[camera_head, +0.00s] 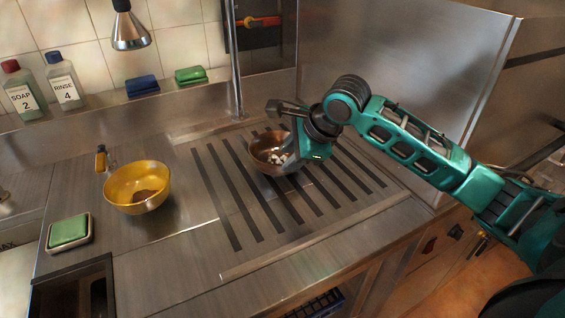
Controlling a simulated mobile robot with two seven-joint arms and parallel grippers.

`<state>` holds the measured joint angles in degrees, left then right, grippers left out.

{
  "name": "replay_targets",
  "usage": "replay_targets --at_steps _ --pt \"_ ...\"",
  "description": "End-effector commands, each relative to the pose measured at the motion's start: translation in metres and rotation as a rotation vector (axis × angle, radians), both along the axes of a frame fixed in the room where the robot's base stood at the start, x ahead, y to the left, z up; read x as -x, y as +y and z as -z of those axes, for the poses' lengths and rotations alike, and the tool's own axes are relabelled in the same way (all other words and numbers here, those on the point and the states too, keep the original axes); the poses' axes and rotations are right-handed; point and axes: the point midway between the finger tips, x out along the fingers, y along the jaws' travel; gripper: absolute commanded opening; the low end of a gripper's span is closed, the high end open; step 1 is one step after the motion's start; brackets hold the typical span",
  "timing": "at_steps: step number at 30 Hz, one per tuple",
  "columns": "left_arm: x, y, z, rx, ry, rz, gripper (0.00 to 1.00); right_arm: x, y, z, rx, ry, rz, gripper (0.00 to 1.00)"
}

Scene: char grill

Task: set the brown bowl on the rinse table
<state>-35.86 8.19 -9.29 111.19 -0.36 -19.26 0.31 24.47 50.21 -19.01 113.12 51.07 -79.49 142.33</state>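The brown bowl (262,146) is upright at the middle of the slatted steel rinse table (232,238), with small pale pieces inside it. I cannot tell whether it rests on the slats or is held just above them. My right gripper (293,163) reaches in from the right and is at the bowl's right side, covering part of its rim. Its fingertips are small and partly hidden, so I cannot tell whether they grip the rim. My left gripper is not in view.
A yellow bowl (122,188) with brown contents stands left of the slats. A green sponge on a dish (69,232) lies at far left, near a dark opening (75,292). Bottles and sponges line the back ledge. A vertical pole (236,70) stands behind. The front slats are clear.

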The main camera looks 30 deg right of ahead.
Motion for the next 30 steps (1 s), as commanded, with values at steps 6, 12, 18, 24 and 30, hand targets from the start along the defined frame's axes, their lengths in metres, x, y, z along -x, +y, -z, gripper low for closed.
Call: replay_targets --at_steps 6,12,18,24,30 --pt "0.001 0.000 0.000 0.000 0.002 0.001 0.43 0.023 -0.007 -0.036 0.001 -0.001 -0.001 0.35" --pt "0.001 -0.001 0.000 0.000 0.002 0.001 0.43 0.033 -0.011 -0.052 0.001 0.001 0.000 0.35" --pt "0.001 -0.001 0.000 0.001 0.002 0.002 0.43 0.035 -0.011 -0.054 -0.001 0.002 -0.001 0.35" --pt "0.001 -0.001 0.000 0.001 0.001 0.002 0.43 0.035 -0.011 -0.054 0.000 0.001 0.000 0.35" --pt "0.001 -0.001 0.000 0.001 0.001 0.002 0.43 0.035 -0.011 -0.054 0.000 0.001 0.000 0.35"
